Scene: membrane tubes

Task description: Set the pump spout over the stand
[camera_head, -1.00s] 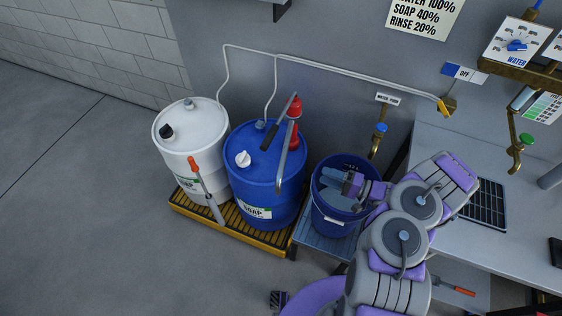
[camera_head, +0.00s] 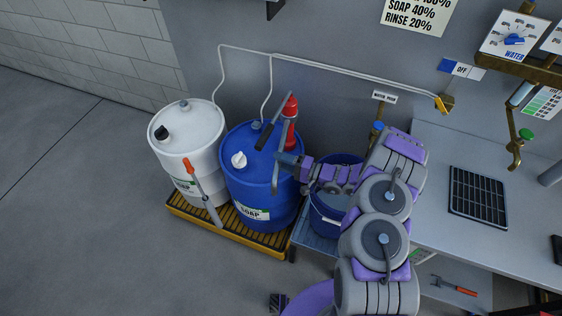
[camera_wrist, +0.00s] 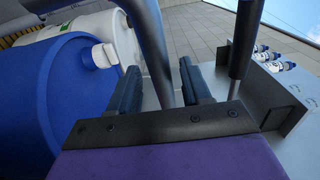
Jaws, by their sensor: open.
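The pump (camera_head: 290,108) is red and stands on top of the blue soap drum (camera_head: 262,190). Its grey curved spout (camera_head: 276,176) hangs down the drum's right front side, and a dark handle sits at its top. My gripper (camera_head: 284,160) is open beside the drum, at the spout. In the wrist view a grey tube (camera_wrist: 157,45), seemingly the spout, runs between my open fingers (camera_wrist: 160,88); contact cannot be told. The blue stand (camera_head: 316,243) is right of the drum, with a dark blue bucket (camera_head: 325,222) on it, partly hidden by my arm.
A white drum (camera_head: 188,150) stands left of the blue one, both on a yellow-edged pallet (camera_head: 228,229). A grey worktable (camera_head: 440,180) is at right. The floor at left is clear.

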